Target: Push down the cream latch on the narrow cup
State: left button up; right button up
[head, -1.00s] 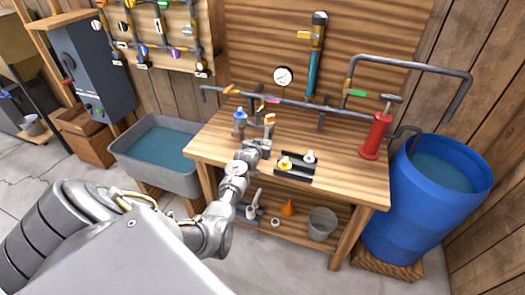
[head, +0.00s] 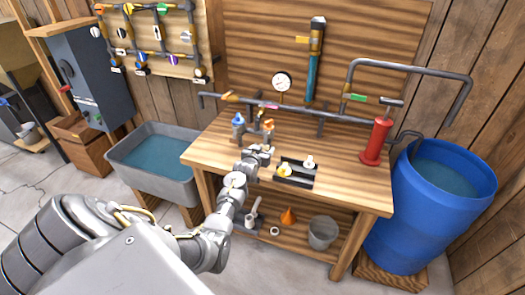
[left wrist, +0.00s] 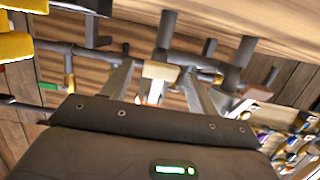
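My left gripper (head: 264,149) is over the front left part of the workbench, with its fingers apart. In the left wrist view the two fingers (left wrist: 158,85) stand either side of a cream block (left wrist: 160,71) with a small white and orange part below it in the picture; contact cannot be told. In the head view a small orange and pale fitting (head: 268,125) stands just beyond the gripper. A blue and grey fitting (head: 238,119) stands to its left. I cannot tell for sure which piece is the narrow cup or its latch. My right gripper is not in view.
A dark tray (head: 293,181) with yellow and white fittings lies right of the gripper. A grey pipe (head: 300,104) runs behind. A red cylinder (head: 376,141) stands at the bench's right end. A grey water trough (head: 187,180) and a blue barrel (head: 420,220) flank the bench.

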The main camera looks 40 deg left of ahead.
pick_arm(q)
jog(key=shift+s, duration=0.1)
jog(key=v, duration=1)
jog(key=shift+s+d+b, duration=0.15)
jog(key=shift+s+b, duration=0.1)
jog(key=shift+b, duration=0.1)
